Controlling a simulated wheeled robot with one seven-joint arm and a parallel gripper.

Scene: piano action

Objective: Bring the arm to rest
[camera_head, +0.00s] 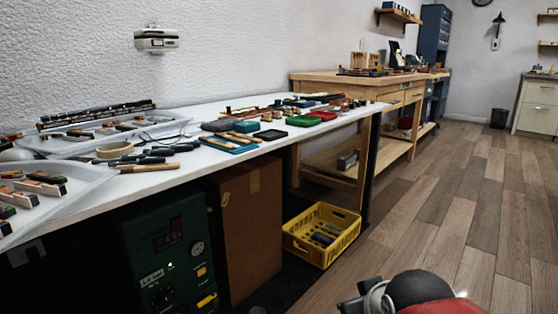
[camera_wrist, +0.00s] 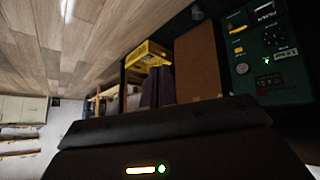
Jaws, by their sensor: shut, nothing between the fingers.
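My gripper (camera_wrist: 158,86) shows in the wrist view as two dark fingers side by side, shut and empty. Behind the fingertips in that view are the yellow crate and the brown board, with the picture turned upside down. My gripper touches nothing that I can see. In the head view only a red and black part of my arm (camera_head: 418,290) shows at the bottom right, over the wooden floor. The gripper itself is out of that view.
A long white bench (camera_head: 215,158) with trays and tools runs along the left wall. Beneath it stand a green machine (camera_head: 172,240), a brown board (camera_head: 250,225) and a yellow crate (camera_head: 297,246) holding grey items. A wooden workbench (camera_head: 385,93) stands behind. The floor (camera_head: 460,200) at right is clear.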

